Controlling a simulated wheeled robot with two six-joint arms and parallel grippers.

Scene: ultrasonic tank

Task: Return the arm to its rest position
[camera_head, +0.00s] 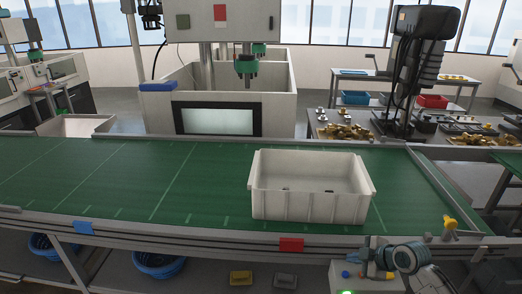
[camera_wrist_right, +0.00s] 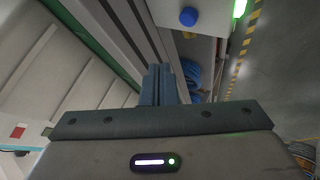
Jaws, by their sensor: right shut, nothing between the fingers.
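My right gripper (camera_head: 372,246) is at the lower right of the head view, in front of the conveyor's near rail and above a white control box (camera_head: 350,284). In the right wrist view its fingers (camera_wrist_right: 157,84) are together, with nothing between them. My left gripper is not in view. A white crate (camera_head: 308,207) stands upright on the green conveyor belt (camera_head: 120,178), apart from my right gripper. Two small dark marks show inside the crate; I cannot tell what they are.
The conveyor's near rail (camera_head: 190,232) runs beside my right gripper, with a red tag (camera_head: 291,245) on it. Blue baskets (camera_head: 158,265) sit below the conveyor. The tank machine (camera_head: 160,120) stands behind the belt. The belt left of the crate is clear.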

